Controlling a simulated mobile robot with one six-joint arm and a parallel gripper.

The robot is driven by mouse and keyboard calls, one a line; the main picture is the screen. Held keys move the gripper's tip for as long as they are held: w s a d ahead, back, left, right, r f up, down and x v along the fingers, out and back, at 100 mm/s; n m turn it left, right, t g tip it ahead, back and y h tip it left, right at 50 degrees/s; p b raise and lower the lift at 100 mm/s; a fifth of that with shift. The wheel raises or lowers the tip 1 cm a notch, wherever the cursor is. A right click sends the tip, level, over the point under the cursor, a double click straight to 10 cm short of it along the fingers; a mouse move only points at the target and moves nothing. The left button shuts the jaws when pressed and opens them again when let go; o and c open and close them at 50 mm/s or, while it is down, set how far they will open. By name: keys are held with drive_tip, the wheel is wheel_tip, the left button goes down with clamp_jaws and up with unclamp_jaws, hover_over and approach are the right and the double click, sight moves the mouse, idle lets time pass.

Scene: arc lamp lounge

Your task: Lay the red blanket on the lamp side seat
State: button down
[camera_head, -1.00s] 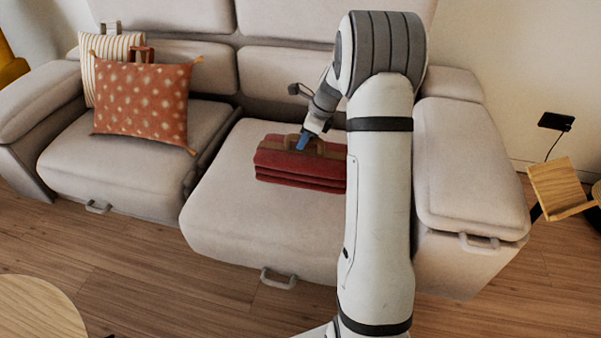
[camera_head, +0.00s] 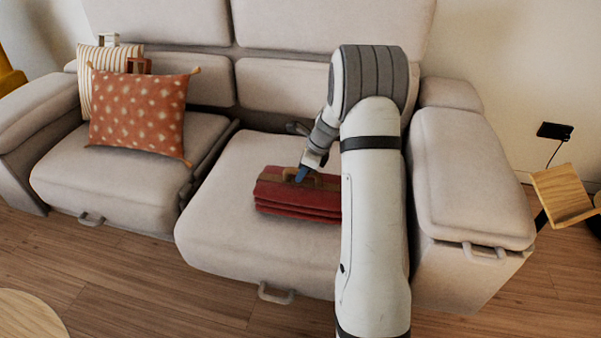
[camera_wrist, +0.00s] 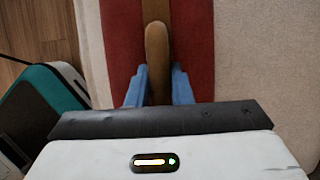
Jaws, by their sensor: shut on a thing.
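The folded red blanket (camera_head: 297,202) is on or just above the right seat (camera_head: 215,222) of the sofa; I cannot tell whether it touches. A brown strap with a handle (camera_head: 300,178) runs over its top. My gripper (camera_head: 304,173) is shut on this handle from above. In the wrist view the blue fingers (camera_wrist: 158,82) stand on both sides of the tan handle (camera_wrist: 157,55), with red blanket (camera_wrist: 190,45) on either side. My arm hides the blanket's right end in the head view.
The left seat (camera_head: 120,195) holds a rust dotted cushion (camera_head: 138,112) and a striped cushion (camera_head: 95,75). The right armrest (camera_head: 470,180) stands beside my arm. A wooden stand (camera_head: 563,195) is at the far right. A round table edge (camera_head: 25,315) shows at lower left.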

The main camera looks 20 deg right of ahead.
drive_tip(key=c, duration=1.3)
unclamp_jaws()
drive_tip(key=p+v, duration=0.4)
drive_tip(key=v, duration=0.8)
drive_tip(key=s+a+r+n+g+h, duration=0.1)
drive_tip(key=s+a+r+n, duration=0.5)
drive_tip(key=s+a+n, duration=0.5)
drive_tip(key=s+a+n+h, duration=0.1)
drive_tip(key=s+a+n, duration=0.1)
drive_tip(key=s+n, duration=0.5)
drive_tip(key=s+a+n+h, duration=0.1)
drive_tip(key=s+a+n, duration=0.1)
drive_tip(key=s+n, duration=0.5)
drive_tip(key=s, duration=0.4)
drive_tip(key=shift+s+a+r+h, duration=0.15)
drive_tip(key=shift+s+a+h, duration=0.15)
drive_tip(key=shift+a, duration=0.05)
